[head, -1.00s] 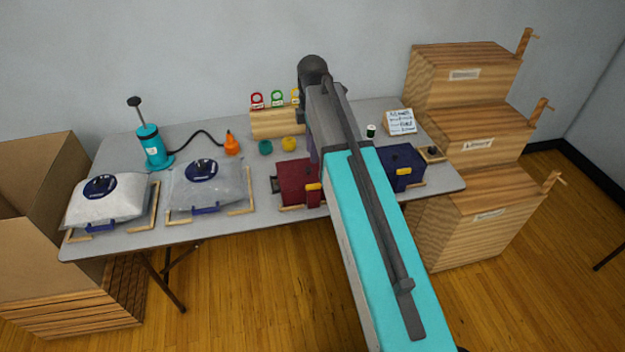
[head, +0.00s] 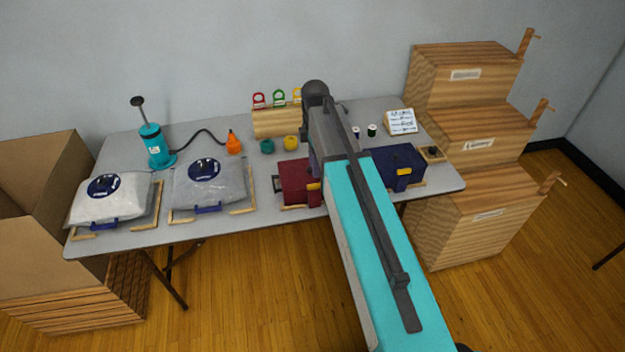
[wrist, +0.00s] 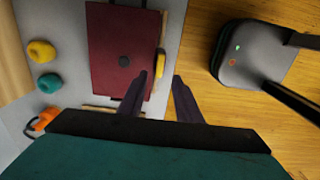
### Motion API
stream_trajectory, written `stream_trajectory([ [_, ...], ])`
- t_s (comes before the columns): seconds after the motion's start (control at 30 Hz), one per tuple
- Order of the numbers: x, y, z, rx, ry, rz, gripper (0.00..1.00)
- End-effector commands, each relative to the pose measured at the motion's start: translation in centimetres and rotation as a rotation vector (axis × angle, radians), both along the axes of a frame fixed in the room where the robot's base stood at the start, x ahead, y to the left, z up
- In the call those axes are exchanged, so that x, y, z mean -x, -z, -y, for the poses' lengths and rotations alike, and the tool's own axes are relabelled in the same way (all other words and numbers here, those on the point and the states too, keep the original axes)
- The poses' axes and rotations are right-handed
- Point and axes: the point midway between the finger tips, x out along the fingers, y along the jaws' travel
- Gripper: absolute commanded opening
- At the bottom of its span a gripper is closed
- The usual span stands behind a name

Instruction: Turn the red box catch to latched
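The dark red box (head: 294,182) stands near the table's front edge, lid down, partly behind my arm. Its yellow catch (head: 314,186) is on the front. In the wrist view the red box (wrist: 112,40) shows from above with a round dark knob on its lid. The yellow catch (wrist: 160,63) lies lengthwise along the box's front edge. Whether it is latched I cannot tell. My gripper (wrist: 159,77) is open and empty, its two dark fingers apart, with the catch between or just beyond the fingertips. Contact is not clear. My arm mostly hides the gripper in the head view.
A blue box (head: 396,168) with a yellow catch stands right of the red box. Clear and grey bags (head: 212,183) lie at the left. Teal (head: 267,146) and yellow yarn balls (head: 291,143) sit behind the red box. Wooden crates (head: 470,190) stand at the right.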

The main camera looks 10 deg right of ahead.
Motion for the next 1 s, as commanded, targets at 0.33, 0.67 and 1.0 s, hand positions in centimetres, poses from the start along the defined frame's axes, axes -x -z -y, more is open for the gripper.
stream_trajectory([
  [0.33, 0.0, 3.2, 0.1, 0.000, 0.001, -0.002, 0.31],
  [0.67, 0.0, 6.2, 0.1, 0.000, 0.002, -0.002, 0.31],
  [1.0, 0.0, 7.7, 0.2, 0.000, 0.002, 0.000, 0.31],
])
